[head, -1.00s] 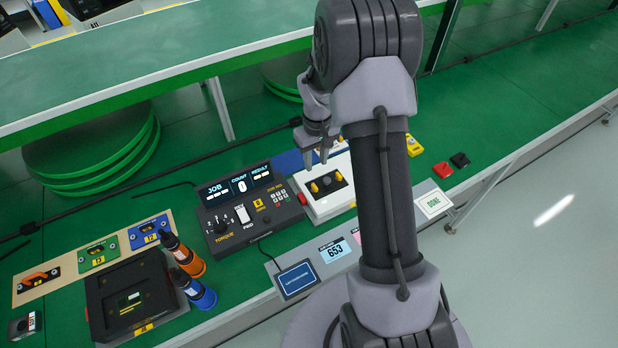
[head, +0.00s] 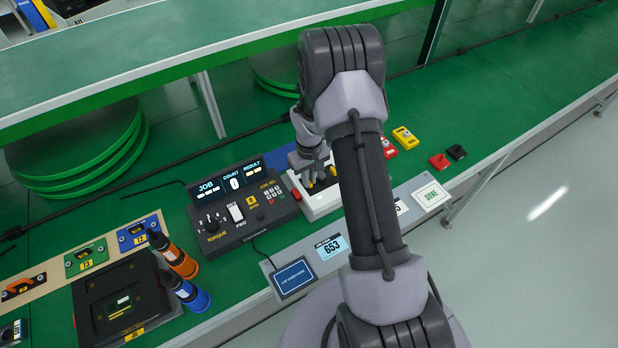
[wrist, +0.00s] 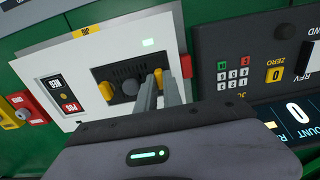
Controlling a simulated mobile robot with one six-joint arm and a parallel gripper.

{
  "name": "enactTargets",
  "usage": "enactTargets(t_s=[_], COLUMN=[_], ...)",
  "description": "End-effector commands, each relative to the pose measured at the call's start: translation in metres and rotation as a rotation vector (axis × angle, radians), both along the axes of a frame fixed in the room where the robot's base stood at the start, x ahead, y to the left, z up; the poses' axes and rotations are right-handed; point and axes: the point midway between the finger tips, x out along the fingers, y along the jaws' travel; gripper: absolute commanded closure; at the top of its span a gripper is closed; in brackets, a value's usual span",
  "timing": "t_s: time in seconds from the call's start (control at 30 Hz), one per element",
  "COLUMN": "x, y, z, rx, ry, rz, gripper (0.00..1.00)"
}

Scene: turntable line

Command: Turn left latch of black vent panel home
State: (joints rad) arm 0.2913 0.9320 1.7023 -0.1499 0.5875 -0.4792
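The black vent panel (wrist: 126,77) sits in the face of a white housing (wrist: 62,67), with a yellow latch at each end. The left latch (wrist: 158,76) is on the right in the wrist view. My gripper (wrist: 161,82) is down at it, one finger on each side with little gap, and appears shut on it. The fingers partly hide this latch. The other latch (wrist: 106,91) is clear of the gripper. In the head view my gripper (head: 313,180) is at the housing (head: 318,207), and my arm covers part of the panel.
A dark controller (head: 243,212) stands close beside the housing, left in the head view. Red and yellow switch boxes (head: 404,137) stand on the other side. A sign strip with cards (head: 331,247) runs in front.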

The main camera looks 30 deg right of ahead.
Motion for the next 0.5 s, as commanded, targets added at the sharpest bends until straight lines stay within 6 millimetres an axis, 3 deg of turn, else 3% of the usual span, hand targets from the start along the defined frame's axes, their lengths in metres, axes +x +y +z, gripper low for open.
enactTargets(t_s=[0.5], x=[0.0000], y=[0.0000], z=[-0.0002], rx=[0.000], ry=[0.000], rz=[-0.040], gripper=[1.00])
